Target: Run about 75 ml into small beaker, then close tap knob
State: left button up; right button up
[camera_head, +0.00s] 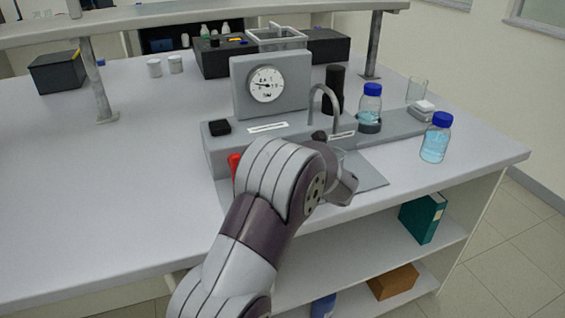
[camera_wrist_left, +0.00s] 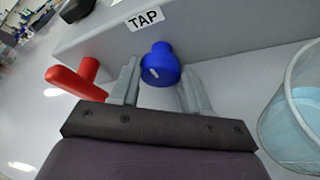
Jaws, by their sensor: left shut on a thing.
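The blue tap knob (camera_wrist_left: 160,66), with a white mark on its face, sits below the TAP label in the left wrist view. My left gripper (camera_wrist_left: 160,88) is shut on this knob, one finger on each side. A clear glass beaker (camera_wrist_left: 292,108) with pale blue liquid stands to the right of the gripper, partly cut off by the frame; I cannot read its level. In the head view my left arm hides the knob and most of the beaker area below the curved grey spout (camera_head: 326,92). My right gripper is not in view.
A red lever (camera_wrist_left: 75,78) sticks out left of the knob. The grey rig carries a dial gauge (camera_head: 266,84). Blue-capped bottles (camera_head: 370,104) (camera_head: 436,140) and an empty glass (camera_head: 417,88) stand at right.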

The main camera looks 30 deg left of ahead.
pick_arm(q)
jog(key=o, duration=1.1)
jog(key=shift+c, duration=0.2)
